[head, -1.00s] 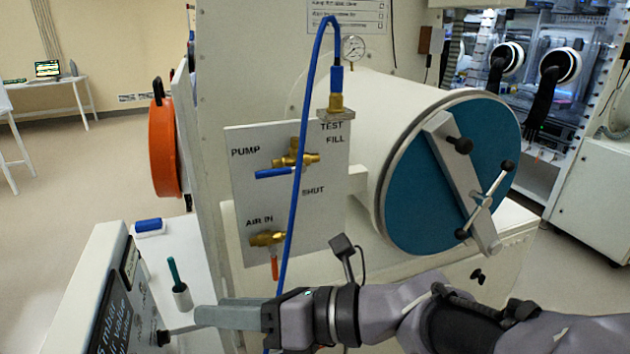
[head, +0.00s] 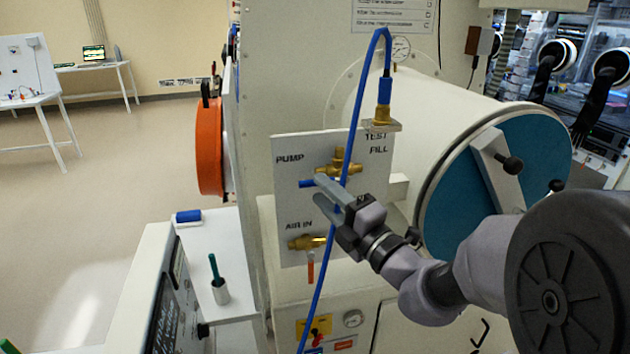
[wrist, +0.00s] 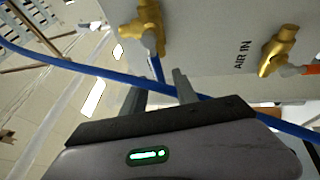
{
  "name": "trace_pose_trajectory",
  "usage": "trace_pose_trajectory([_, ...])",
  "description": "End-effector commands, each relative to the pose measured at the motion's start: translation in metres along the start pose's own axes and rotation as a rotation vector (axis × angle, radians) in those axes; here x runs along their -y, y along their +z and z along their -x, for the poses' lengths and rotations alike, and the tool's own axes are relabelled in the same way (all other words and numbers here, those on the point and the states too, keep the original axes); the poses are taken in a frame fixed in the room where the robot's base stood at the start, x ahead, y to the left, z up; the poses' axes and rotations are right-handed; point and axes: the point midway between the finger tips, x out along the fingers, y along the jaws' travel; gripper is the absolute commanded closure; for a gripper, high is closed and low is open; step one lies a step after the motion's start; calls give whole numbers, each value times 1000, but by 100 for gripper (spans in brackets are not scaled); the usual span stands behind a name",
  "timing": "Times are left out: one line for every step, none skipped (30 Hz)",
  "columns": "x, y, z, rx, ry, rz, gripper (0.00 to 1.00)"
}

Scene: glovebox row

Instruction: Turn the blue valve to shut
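The blue valve (head: 340,166) is a brass body on the white panel (head: 285,215), with a blue handle (head: 306,184) pointing left, below the PUMP label. My gripper (head: 322,190) is at the handle, its fingers hiding part of it; SHUT is hidden too. In the wrist view the valve's brass body (wrist: 145,28) is at the top, and its blue handle (wrist: 157,68) comes down toward the gap between the two spread fingers (wrist: 157,92). The gripper looks open; contact with the handle cannot be told.
A blue hose (head: 326,255) hangs from the TEST FILL fitting (head: 382,115) across the panel, very close to my fingers; it crosses the wrist view (wrist: 75,66). The red-handled AIR IN valve (head: 306,242) is just below. The round blue chamber door (head: 445,215) is right.

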Motion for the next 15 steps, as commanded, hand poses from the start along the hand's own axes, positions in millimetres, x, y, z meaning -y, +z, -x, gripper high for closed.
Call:
trace_pose_trajectory([1,-2,-10,-4,0,1,65])
trace_pose_trajectory([1,-1,-15,-2,1,0,65])
trace_pose_trajectory([1,-1,-21,-3,0,1,65])
trace_pose_trajectory([1,-1,-25,-2,1,1,65])
trace_pose_trajectory([1,0,-28,-1,0,2,65])
trace_pose_trajectory([0,-1,-32,-2,0,1,65])
trace_pose_trajectory([0,-1,-34,-2,0,0,65])
trace_pose_trajectory([0,-1,-35,-1,0,0,65])
trace_pose_trajectory([0,0,-37,-1,0,0,65])
trace_pose_trajectory([0,0,-37,-1,-1,0,65])
trace_pose_trajectory([0,0,-38,0,-1,0,65])
trace_pose_trajectory([0,0,-38,0,-1,0,65])
trace_pose_trajectory([0,0,-38,0,-1,0,65])
trace_pose_trajectory([0,0,-38,0,-1,0,65])
trace_pose_trajectory([0,0,-37,0,-1,0,65])
